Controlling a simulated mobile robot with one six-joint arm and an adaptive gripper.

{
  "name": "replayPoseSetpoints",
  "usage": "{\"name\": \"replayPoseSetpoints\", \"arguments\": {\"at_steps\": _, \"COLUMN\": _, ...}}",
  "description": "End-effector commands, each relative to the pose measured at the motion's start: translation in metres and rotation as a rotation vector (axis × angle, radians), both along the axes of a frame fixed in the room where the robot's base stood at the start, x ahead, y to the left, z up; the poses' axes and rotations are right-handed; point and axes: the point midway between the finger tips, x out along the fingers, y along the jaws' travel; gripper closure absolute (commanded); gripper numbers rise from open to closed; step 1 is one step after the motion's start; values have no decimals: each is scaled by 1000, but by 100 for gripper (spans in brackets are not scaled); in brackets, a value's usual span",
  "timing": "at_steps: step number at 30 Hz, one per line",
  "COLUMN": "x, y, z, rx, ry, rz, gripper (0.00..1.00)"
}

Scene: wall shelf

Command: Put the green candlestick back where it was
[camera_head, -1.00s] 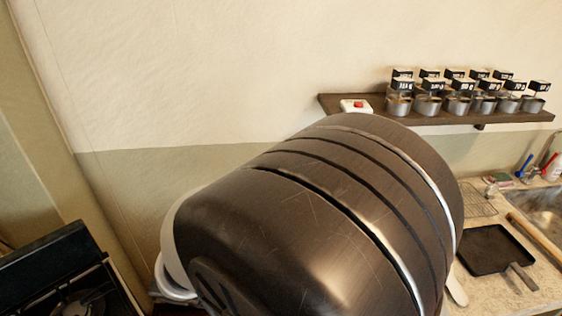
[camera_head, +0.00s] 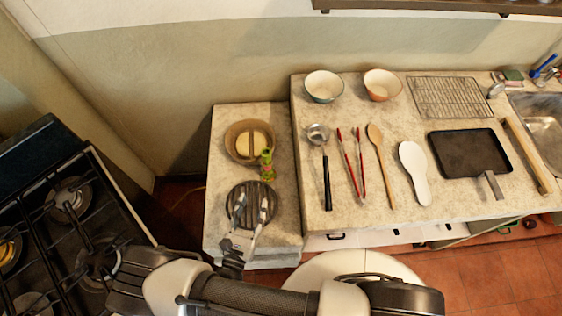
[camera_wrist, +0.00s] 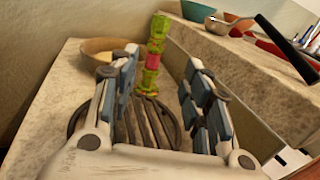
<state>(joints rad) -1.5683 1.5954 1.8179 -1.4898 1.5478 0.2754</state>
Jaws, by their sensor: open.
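The green candlestick (camera_head: 267,164) stands upright on the low stone counter (camera_head: 283,221), beside a round brown bowl. It is green with a pink or red band. In the wrist view the candlestick (camera_wrist: 153,57) rises beyond my fingers, roughly between them, with space around it. My gripper (camera_head: 252,207) is over the dark slatted round trivet (camera_head: 237,204), in front of the candlestick. In the wrist view my gripper (camera_wrist: 162,85) has its fingers wide apart with nothing between them.
The brown bowl (camera_head: 232,141) sits just left of the candlestick. The higher counter at right holds two bowls (camera_head: 323,86), a ladle (camera_head: 325,170), red tongs, spoons and a black pan (camera_head: 468,153). The stove (camera_head: 68,235) stands at left. A wall shelf edge (camera_head: 430,7) shows at top.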

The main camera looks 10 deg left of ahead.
Motion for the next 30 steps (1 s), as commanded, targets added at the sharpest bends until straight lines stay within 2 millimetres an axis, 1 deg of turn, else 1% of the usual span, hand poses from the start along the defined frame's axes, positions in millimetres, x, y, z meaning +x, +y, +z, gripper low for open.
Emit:
{"name": "replayPoseSetpoints", "arguments": {"at_steps": 2, "x": 4, "y": 0, "z": -3, "rx": -6, "ry": -2, "rz": 12, "gripper": 56}}
{"name": "replayPoseSetpoints", "arguments": {"at_steps": 5, "x": 20, "y": -2, "z": -3, "rx": -5, "ry": -1, "rz": 7, "gripper": 56}}
{"name": "replayPoseSetpoints", "arguments": {"at_steps": 12, "x": 73, "y": -7, "z": -3, "rx": -3, "ry": -1, "rz": 2, "gripper": 56}}
{"name": "replayPoseSetpoints", "arguments": {"at_steps": 15, "x": 93, "y": -9, "z": -3, "rx": -2, "ry": 0, "rz": 3, "gripper": 56}}
{"name": "replayPoseSetpoints", "arguments": {"at_steps": 18, "x": 108, "y": -9, "z": -3, "rx": -4, "ry": -1, "rz": 5, "gripper": 56}}
{"name": "replayPoseSetpoints", "arguments": {"at_steps": 26, "x": 127, "y": -10, "z": -3, "rx": -3, "ry": -1, "rz": 7, "gripper": 56}}
{"name": "replayPoseSetpoints", "arguments": {"at_steps": 30, "x": 149, "y": -10, "z": -5, "rx": -1, "ry": -2, "rz": 5, "gripper": 56}}
